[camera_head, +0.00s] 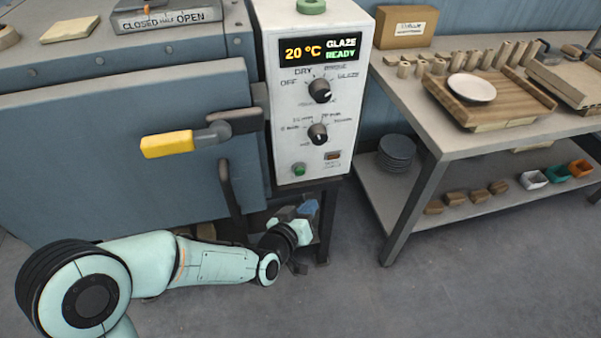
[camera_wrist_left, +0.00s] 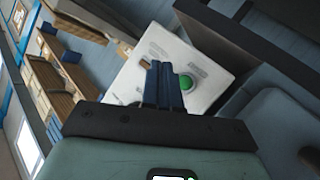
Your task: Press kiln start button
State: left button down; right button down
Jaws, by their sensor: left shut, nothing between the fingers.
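The white control panel (camera_head: 315,100) of the kiln (camera_head: 90,140) has a display (camera_head: 320,49) reading 20 °C GLAZE READY. The green start button (camera_head: 299,169) is at the panel's lower left; it also shows in the left wrist view (camera_wrist_left: 186,82). My left gripper (camera_head: 308,207) is shut and empty, below the panel in the head view. In the left wrist view its blue fingers (camera_wrist_left: 163,85) point at the panel, just left of the green button. I cannot tell whether they touch the panel. My right gripper is not in view.
A yellow door handle (camera_head: 167,144) sticks out at the left. A table (camera_head: 436,136) with a wooden tray stands at the right. The floor in front is clear.

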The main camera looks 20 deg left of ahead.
aim_at(300, 171)
pick_arm(q)
jog(key=w+a, duration=0.4)
jog(key=w, duration=0.2)
jog(key=shift+b, duration=0.35)
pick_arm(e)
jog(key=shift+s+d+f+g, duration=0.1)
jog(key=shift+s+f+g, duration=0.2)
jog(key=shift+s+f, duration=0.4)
pick_arm(q)
jog(key=shift+a, duration=0.1)
jog(key=shift+w, duration=0.1)
dwell(0.9)
jog(key=shift+w+a, duration=0.25)
jog(key=shift+w, duration=0.05)
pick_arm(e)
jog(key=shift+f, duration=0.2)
pick_arm(q)
jog(key=shift+w+a+b, duration=0.3)
jog(key=shift+w+b, duration=0.05)
jog(key=shift+w, duration=0.05)
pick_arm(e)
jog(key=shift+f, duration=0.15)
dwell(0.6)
pick_arm(q)
jog(key=shift+s+d, duration=0.5)
jog(key=shift+s, duration=0.25)
